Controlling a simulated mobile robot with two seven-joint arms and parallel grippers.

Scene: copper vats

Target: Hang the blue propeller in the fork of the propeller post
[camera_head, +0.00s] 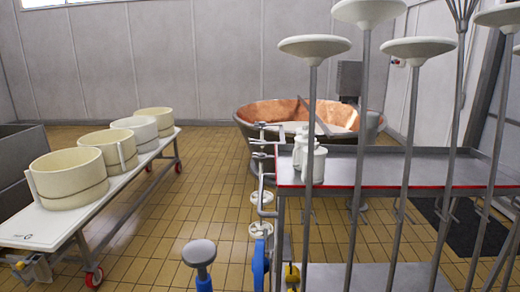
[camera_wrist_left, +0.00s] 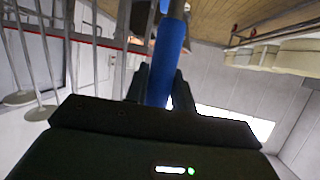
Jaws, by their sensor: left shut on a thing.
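A blue shaft with a grey rounded knob on top, likely the blue propeller (camera_head: 204,284), stands near upright at the bottom of the head view. Its lower part is cut off by the frame. In the left wrist view my left gripper (camera_wrist_left: 160,80) is shut around a blue shaft (camera_wrist_left: 171,48), with a dark finger on each side. My left gripper is outside the head view, and so is my right gripper. I cannot clearly identify the propeller post or its fork. A grey upright with side arms (camera_head: 262,160) stands beside the metal table, right of the knob.
A red-edged metal table (camera_head: 400,170) at right carries white jugs (camera_head: 313,163). Tall rods with white discs (camera_head: 315,46) stand in front of it. A copper vat (camera_head: 270,112) is behind. A wheeled table (camera_head: 45,228) with tubs is at left. Tiled floor between is clear.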

